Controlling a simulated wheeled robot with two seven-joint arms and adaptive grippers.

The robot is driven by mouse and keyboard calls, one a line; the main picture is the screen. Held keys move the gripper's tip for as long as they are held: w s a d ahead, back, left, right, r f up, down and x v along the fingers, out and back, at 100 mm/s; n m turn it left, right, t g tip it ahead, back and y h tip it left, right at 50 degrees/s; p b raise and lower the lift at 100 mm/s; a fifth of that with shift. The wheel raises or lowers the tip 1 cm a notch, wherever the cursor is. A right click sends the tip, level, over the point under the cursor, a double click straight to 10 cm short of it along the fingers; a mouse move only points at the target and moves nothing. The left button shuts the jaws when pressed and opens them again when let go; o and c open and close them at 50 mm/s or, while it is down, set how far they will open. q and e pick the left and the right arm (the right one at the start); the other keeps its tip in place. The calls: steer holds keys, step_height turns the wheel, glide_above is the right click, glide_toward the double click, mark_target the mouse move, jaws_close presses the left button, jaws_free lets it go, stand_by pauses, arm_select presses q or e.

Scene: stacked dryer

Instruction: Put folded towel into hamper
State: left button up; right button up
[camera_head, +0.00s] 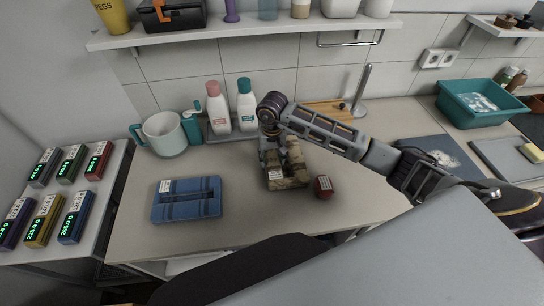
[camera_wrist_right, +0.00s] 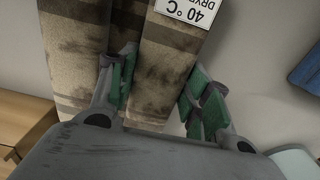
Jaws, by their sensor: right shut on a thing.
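A folded beige and brown striped towel (camera_head: 287,170) with a white label stands on the counter under my right gripper (camera_head: 270,150). In the wrist view the towel (camera_wrist_right: 160,70) has its label reading 40 °C at the top. My right gripper (camera_wrist_right: 163,88) is shut on part of the towel, with one green-padded finger over its face and the other at its edge. The towel's underside is hidden, so I cannot tell whether it touches the counter. My left gripper is not in view. I cannot identify a hamper with certainty; a teal tub (camera_head: 487,103) stands at the back right.
A blue folded cloth (camera_head: 187,212) lies left of the towel, and a dark red can-like item (camera_head: 323,187) stands right of it. A mug (camera_head: 165,134) and bottles (camera_head: 247,105) stand behind. A shelf (camera_head: 235,27) hangs above. The front-middle counter is clear.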

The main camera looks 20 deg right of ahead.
steer(key=shift+f, duration=0.15)
steer(key=o, duration=1.2)
steer(key=shift+r, duration=0.2)
steer(key=shift+w+r, duration=0.1)
steer(key=shift+r, duration=0.55)
steer(key=shift+r+b, duration=1.4)
steer(key=shift+r, duration=3.9)
steer(key=shift+c, duration=0.2)
